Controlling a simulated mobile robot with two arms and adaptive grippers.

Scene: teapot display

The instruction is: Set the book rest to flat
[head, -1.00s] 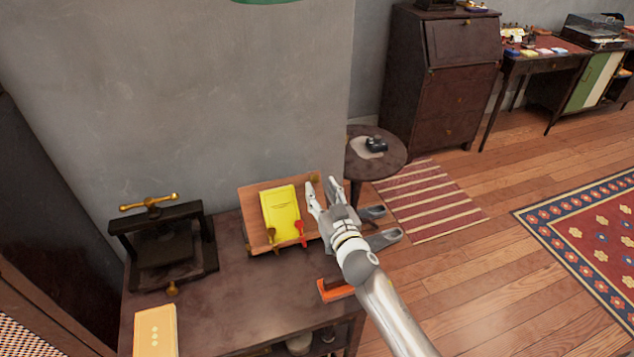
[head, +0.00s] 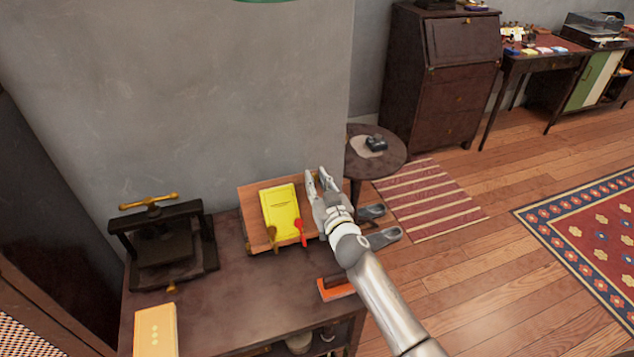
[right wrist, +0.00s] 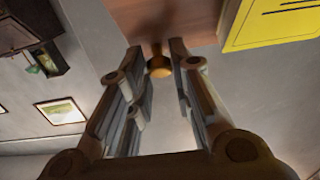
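The wooden book rest (head: 255,236) stands tilted on the dark table and bears a yellow book (head: 281,212). A brass clip and a red one are at the book's lower edge. My right gripper (head: 318,176) is at the rest's right side. In the right wrist view, its two fingers (right wrist: 157,50) are apart, one on each side of a brass knob (right wrist: 158,67) near the edge of the wood. The gap is only a little wider than the knob; I see no clear grip. The yellow book (right wrist: 275,22) shows there too. My left gripper is not in view.
A black press (head: 165,245) with a brass handle stands at the table's left. A yellow-tan box (head: 155,330) lies in front. An orange-based tool (head: 338,292) lies near the right edge. A round side table (head: 390,160) stands behind. The table's middle front (head: 235,300) is clear.

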